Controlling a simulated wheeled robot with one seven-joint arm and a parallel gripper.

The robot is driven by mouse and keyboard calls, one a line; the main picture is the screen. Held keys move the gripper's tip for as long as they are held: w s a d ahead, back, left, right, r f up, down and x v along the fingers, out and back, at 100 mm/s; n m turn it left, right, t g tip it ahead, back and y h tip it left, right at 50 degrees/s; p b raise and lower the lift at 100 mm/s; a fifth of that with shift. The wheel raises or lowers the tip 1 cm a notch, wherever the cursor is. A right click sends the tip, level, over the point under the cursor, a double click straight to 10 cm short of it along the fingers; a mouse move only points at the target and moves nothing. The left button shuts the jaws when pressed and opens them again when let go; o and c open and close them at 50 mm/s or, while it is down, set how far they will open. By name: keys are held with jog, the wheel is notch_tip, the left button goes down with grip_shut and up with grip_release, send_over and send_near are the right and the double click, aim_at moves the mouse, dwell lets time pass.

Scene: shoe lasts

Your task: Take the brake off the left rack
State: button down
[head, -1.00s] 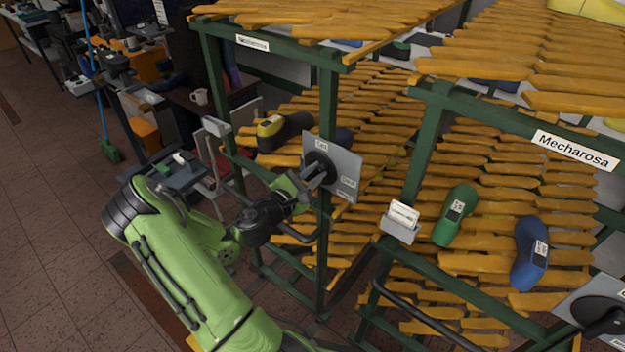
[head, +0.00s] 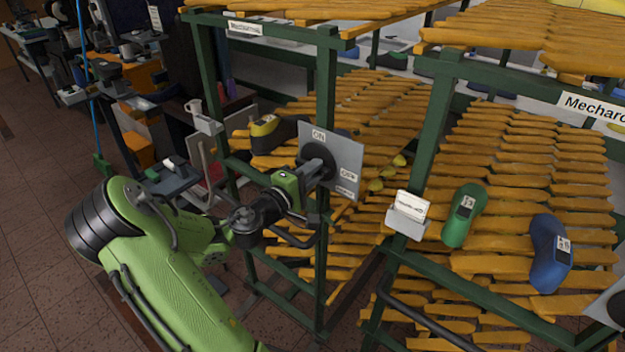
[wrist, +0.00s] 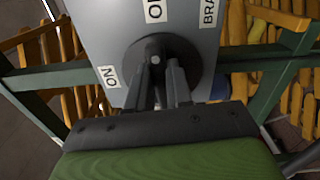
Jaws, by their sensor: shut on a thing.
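The left rack's brake panel (head: 347,176) is a grey plate on the green post, with ON at the top, OFF at the right and a small label at the lower right. A dark round knob sits at its middle; it also shows in the wrist view (wrist: 188,50). My gripper (head: 316,166) is at the knob, its jaws shut on the knob's grip. In the wrist view its two fingers (wrist: 166,75) cover most of the grip, so I cannot tell exactly which label the knob points to.
The left rack (head: 327,110) has green posts and yellow slats, with a dark and yellow shoe last (head: 272,134) on it. The right rack (head: 433,140) holds a green last (head: 463,216) and a blue last (head: 549,253). A card holder (head: 408,215) is on its post.

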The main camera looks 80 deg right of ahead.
jog(key=shift+f+m+b, duration=0.15)
jog(key=shift+m+b, duration=0.3)
jog(key=shift+m, duration=0.15)
jog(key=c, duration=1)
grip_release()
jog(key=b+v, duration=0.2)
jog(key=v, duration=1.4)
jog(key=shift+d, duration=0.1)
